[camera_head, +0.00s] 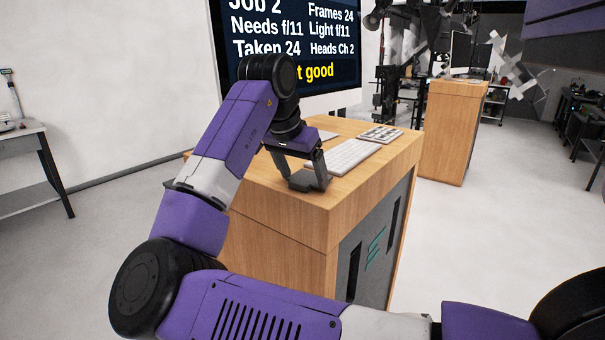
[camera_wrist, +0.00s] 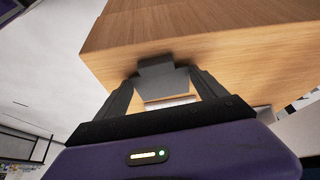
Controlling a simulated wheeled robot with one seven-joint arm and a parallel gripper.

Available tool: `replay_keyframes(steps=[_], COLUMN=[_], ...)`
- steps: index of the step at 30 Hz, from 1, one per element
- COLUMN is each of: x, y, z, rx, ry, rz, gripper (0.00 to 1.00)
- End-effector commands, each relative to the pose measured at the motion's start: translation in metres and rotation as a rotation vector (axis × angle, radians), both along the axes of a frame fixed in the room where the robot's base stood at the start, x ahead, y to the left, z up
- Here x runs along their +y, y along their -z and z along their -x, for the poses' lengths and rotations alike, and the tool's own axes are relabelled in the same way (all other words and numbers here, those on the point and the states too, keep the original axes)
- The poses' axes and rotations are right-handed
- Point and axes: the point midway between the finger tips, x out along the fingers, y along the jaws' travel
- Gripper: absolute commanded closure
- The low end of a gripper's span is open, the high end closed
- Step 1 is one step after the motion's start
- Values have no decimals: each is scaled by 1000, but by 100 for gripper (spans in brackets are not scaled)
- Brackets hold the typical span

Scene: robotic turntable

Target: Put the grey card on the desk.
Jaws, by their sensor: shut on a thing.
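The grey card (camera_wrist: 165,78) is held between the two fingertips of my gripper (camera_wrist: 165,88) in the wrist view. In the head view my gripper (camera_head: 308,178) points down over the near end of the wooden desk (camera_head: 270,212), with the dark grey card (camera_head: 304,183) at its fingertips. The card is close to the desk top. Whether it touches the surface cannot be told. The wood of the desk (camera_wrist: 225,25) also fills the upper wrist view. My fingers hide part of the card.
A white keyboard (camera_head: 354,157) lies on the desk just right of my gripper. A small keypad (camera_head: 381,134) lies behind it. A screen (camera_head: 290,45) stands behind the desk. Another wooden desk (camera_head: 452,130) stands at the back right. The desk's near corner is bare.

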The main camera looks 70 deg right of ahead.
Motion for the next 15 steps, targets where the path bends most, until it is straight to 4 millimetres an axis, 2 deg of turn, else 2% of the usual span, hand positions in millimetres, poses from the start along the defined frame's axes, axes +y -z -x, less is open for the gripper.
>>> replay_keyframes(steps=[3, 4, 6, 15], x=[0, 0, 0, 0], y=[3, 3, 3, 0], z=[0, 0, 0, 0], rx=[1, 0, 0, -1], ry=[0, 0, 0, 0], rz=[0, 0, 0, 0], gripper=[64, 13, 0, 0])
